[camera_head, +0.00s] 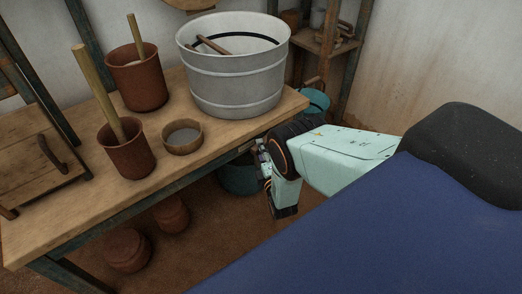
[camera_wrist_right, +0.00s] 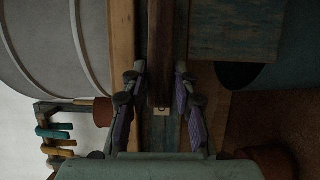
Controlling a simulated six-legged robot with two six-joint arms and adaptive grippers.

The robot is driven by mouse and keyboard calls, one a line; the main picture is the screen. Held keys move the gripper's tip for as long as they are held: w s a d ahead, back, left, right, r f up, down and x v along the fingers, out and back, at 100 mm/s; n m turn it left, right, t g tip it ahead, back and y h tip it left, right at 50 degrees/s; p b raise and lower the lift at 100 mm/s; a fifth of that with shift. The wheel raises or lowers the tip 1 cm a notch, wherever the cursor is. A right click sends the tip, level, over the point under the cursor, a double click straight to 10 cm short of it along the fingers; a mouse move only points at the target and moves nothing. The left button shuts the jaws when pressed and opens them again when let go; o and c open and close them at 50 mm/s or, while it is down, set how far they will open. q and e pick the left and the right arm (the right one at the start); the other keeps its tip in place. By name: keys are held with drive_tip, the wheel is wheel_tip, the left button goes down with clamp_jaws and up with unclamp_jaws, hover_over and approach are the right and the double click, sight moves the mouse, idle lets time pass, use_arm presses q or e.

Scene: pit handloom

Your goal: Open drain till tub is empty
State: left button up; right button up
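The pale grey banded tub (camera_head: 235,85) stands upright on the wooden bench, with a dark curved line and a brown stick inside it. I cannot tell its water level. It also shows at the left of the right wrist view (camera_wrist_right: 62,45). My right gripper (camera_head: 262,150) is at the bench's front edge, below and in front of the tub. In the right wrist view its fingers (camera_wrist_right: 160,75) are apart on both sides of a dark brown bar (camera_wrist_right: 160,35), with narrow gaps. I cannot make out a drain. My left gripper is not in view.
The bench (camera_head: 55,225) also holds two reddish pots (camera_head: 137,82) (camera_head: 127,155) with sticks and a small bowl (camera_head: 183,137). A dark teal bucket (camera_head: 238,180) stands on the floor beneath the bench edge, beside my right gripper. A shelf (camera_head: 328,42) stands behind.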

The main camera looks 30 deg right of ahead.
clamp_jaws()
drive_tip(key=shift+s+f, duration=0.1)
idle(0.4)
